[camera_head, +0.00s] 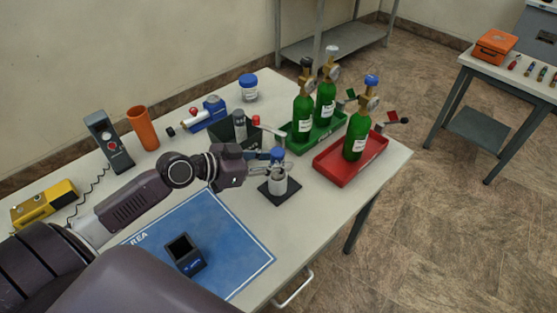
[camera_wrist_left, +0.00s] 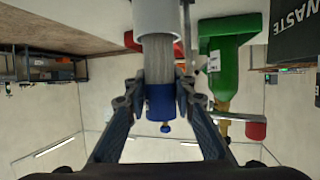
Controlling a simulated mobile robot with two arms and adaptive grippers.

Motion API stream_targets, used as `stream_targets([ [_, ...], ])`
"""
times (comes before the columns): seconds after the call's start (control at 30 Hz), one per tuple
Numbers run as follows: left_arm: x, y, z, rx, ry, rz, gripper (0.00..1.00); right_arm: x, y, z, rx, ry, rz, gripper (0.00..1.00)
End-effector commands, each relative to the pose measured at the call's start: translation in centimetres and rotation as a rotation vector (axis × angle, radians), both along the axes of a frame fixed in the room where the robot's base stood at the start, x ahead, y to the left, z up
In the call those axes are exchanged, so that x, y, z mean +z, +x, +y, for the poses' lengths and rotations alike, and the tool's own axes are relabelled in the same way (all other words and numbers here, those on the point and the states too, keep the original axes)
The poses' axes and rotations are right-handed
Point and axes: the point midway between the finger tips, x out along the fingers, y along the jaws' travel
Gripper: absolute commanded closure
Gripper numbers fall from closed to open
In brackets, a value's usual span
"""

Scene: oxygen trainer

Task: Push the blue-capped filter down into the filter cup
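The filter cup (camera_head: 277,186) is a white cylinder standing on a black square base (camera_head: 289,194) near the table's front edge. The filter, grey and ribbed with a blue cap (camera_head: 277,154), is upright at the cup's mouth. In the left wrist view its grey body (camera_wrist_left: 159,62) runs into the white cup (camera_wrist_left: 155,14), and a length of it still shows outside the rim. My left gripper (camera_wrist_left: 160,92) has a finger on each side of the filter, closed on it around the cap. My right gripper is not in view.
A red tray (camera_head: 340,174) and a green tray (camera_head: 312,138) with green cylinders stand to the right. A dark bin (camera_head: 226,133) is behind the gripper. A blue mat (camera_head: 238,250) with a small dark device (camera_head: 185,254) lies in front.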

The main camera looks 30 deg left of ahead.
Motion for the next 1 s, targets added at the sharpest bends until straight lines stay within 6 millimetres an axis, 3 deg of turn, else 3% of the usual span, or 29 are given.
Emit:
stream_targets([
  [0.2,0.1,0.0,0.0,0.0,0.0,0.0,0.56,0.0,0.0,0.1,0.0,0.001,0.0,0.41],
  [0.57,0.1,-0.4,0.3,0.0,0.0,0.001,0.56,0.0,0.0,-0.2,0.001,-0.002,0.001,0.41],
  [1.0,2.2,-4.7,3.1,0.002,0.0,0.004,0.56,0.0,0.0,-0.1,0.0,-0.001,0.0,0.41],
])
